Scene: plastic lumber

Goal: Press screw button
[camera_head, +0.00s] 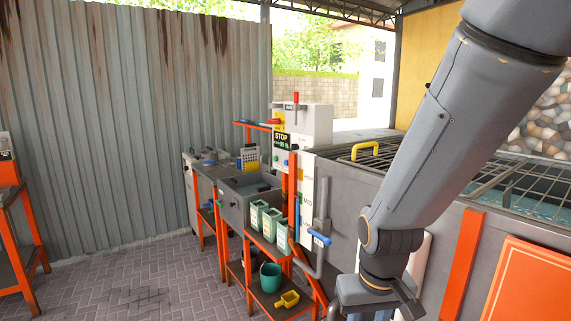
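A white control cabinet (316,124) stands near the middle of the view. Its front carries a dark and yellow STOP display (282,141) and several small knobs or buttons, too small to tell which one is the screw button. A red-topped lever (296,98) stands at its top. My arm reaches down from the upper right. My gripper (380,306) is at the bottom edge, in front of and below the cabinet, well apart from the panel. Its fingertips are cut off or hidden, so I cannot tell its opening.
A grey machine with a metal grate (500,180) and yellow handle (366,151) fills the right. Orange shelves hold pale green containers (264,217), a teal bucket (270,277) and a yellow scoop (287,299). A grey basin (246,188) stands behind. Brick floor (140,275) is clear at left.

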